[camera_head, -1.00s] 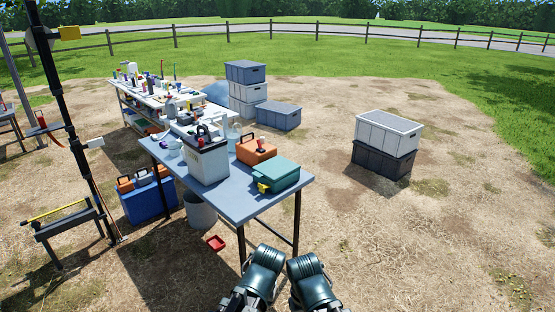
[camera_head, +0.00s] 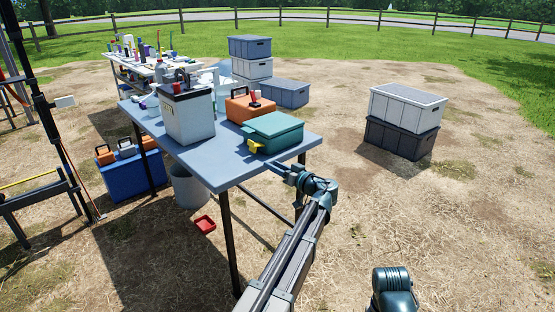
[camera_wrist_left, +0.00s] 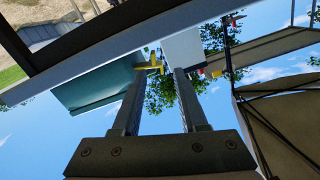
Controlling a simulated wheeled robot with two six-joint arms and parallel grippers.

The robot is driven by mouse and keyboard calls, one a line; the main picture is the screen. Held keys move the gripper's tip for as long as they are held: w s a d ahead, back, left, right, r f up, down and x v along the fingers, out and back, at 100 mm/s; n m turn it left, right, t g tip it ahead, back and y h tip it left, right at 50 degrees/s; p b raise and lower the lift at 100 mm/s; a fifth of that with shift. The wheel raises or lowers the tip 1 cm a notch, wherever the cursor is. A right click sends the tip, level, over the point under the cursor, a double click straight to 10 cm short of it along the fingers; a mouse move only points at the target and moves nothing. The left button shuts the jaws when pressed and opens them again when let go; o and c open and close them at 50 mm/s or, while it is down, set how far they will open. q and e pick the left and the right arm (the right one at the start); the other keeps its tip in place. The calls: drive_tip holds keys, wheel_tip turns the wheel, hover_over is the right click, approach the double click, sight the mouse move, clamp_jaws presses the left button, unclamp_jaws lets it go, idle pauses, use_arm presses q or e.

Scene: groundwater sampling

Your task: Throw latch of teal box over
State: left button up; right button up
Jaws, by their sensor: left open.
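The teal box (camera_head: 276,131) sits closed on the right front part of the blue-grey table. Its yellow latch (camera_head: 255,147) is on the side facing me. My left gripper (camera_head: 277,167) is open at the table's right edge, a short way in front of the box and apart from it. In the left wrist view the yellow latch (camera_wrist_left: 150,64) shows near the tips of the two spread fingers (camera_wrist_left: 160,73), with the teal box (camera_wrist_left: 95,90) beside it. Nothing is between the fingers that I can see held.
An orange case (camera_head: 242,108) stands just behind the teal box, and a white cooler-like box (camera_head: 188,118) stands left of it. The table (camera_head: 212,163) is bare in front of these. Stacked crates (camera_head: 403,122) stand on the ground at the right.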

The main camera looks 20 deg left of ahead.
sight(253, 152)
use_arm(q)
drive_tip(key=x, duration=0.4)
drive_tip(key=w+x, duration=0.1)
drive_tip(key=x, duration=0.9)
drive_tip(key=shift+w+d+r, duration=0.25)
drive_tip(key=shift+w, duration=0.2)
clamp_jaws()
